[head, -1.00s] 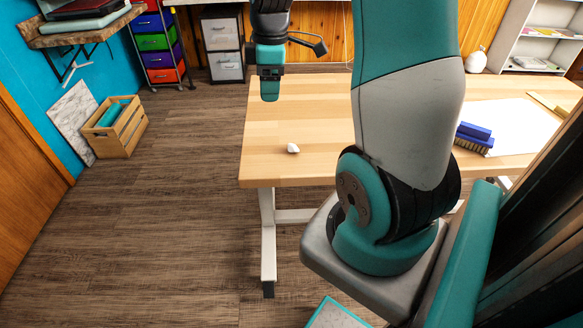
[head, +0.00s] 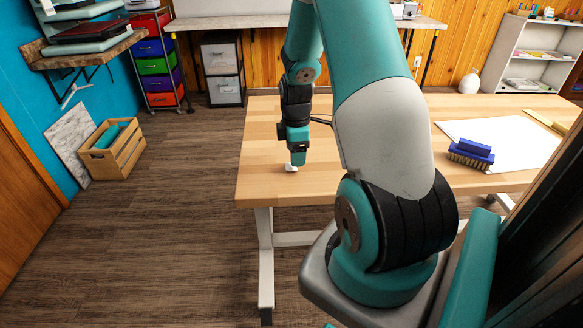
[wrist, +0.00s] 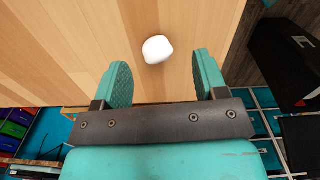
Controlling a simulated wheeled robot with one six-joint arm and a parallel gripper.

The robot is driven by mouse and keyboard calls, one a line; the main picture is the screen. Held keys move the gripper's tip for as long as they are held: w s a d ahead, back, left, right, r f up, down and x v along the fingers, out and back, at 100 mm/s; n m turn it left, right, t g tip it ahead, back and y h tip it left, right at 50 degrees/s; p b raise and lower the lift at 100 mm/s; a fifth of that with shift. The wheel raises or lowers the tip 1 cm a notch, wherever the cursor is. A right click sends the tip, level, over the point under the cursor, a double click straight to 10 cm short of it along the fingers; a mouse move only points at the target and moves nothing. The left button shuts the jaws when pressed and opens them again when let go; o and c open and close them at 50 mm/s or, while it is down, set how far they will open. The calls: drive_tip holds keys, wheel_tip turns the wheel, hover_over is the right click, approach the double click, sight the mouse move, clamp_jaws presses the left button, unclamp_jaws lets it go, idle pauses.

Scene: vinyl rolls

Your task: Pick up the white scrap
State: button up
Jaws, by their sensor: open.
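The white scrap (head: 291,168) is a small rounded white piece on the wooden table (head: 262,185), near its front left corner. In the wrist view the scrap (wrist: 157,49) lies on the bare wood, beyond the fingertips and roughly centred between them. My gripper (wrist: 160,75) is open, with its two teal fingers apart and nothing between them. In the head view my gripper (head: 298,160) points down right by the scrap and partly covers it. Whether it touches the scrap cannot be told there.
A blue brush (head: 471,152) rests by a white sheet (head: 510,140) on the table's right side. A wooden crate (head: 122,160) stands on the floor at left. The tabletop around the scrap is clear.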

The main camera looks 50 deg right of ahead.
drive_tip(key=f, duration=0.5)
drive_tip(key=shift+w, duration=0.3)
drive_tip(key=c, duration=1)
drive_tip(key=shift+r, duration=0.15)
